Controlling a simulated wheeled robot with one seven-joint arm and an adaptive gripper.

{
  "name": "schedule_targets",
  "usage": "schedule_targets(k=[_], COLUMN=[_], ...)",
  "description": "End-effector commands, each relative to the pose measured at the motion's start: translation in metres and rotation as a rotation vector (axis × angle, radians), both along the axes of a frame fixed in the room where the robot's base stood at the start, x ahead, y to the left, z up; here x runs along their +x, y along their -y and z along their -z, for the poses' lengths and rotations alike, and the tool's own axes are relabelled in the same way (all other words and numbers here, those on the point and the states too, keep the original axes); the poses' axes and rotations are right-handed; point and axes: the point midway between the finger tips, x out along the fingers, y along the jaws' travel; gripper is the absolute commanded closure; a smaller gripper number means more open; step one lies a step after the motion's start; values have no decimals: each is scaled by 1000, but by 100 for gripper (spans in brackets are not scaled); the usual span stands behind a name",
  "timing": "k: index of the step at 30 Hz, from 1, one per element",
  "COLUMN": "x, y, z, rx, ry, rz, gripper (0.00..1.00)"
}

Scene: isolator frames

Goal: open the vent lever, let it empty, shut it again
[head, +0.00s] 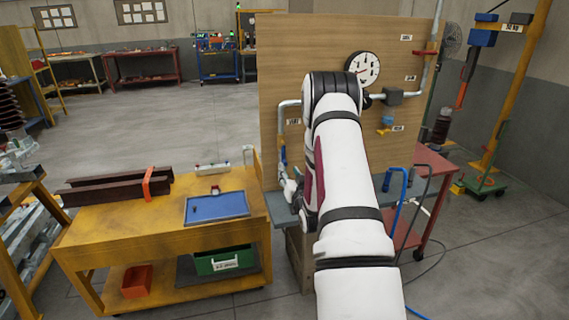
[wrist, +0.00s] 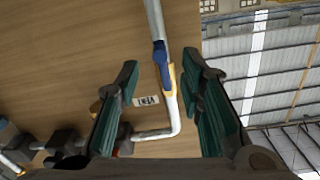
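The vent lever (wrist: 160,55) shows in the wrist view as a blue handle with a yellow part beside it, lying along a grey pipe (wrist: 154,15). A white label (wrist: 147,100), seen turned, is on the board to its left. My gripper (wrist: 160,63) is open, with its dark green finger pads on either side of the lever and pipe. I cannot tell whether a pad touches the lever. In the head view a small blue part (head: 282,153) shows on the left pipe below the vent label (head: 293,122). My arm hides most of the gripper there.
The wooden board (head: 300,50) also carries a round gauge (head: 363,68), a red handle (head: 425,52) and a blue valve (head: 387,120). A yellow bench (head: 130,225) with a blue tray (head: 218,206) stands at left. A red cart (head: 432,170) is at right.

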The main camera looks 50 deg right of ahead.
Motion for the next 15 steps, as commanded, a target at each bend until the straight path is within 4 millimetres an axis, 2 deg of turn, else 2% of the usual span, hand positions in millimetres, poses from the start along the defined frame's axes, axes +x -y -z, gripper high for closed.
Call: schedule_targets(k=[6,15], x=[35,60], y=[21,37], z=[0,0], rx=[-1,0], ry=[1,0], rz=[0,1], gripper=[65,65])
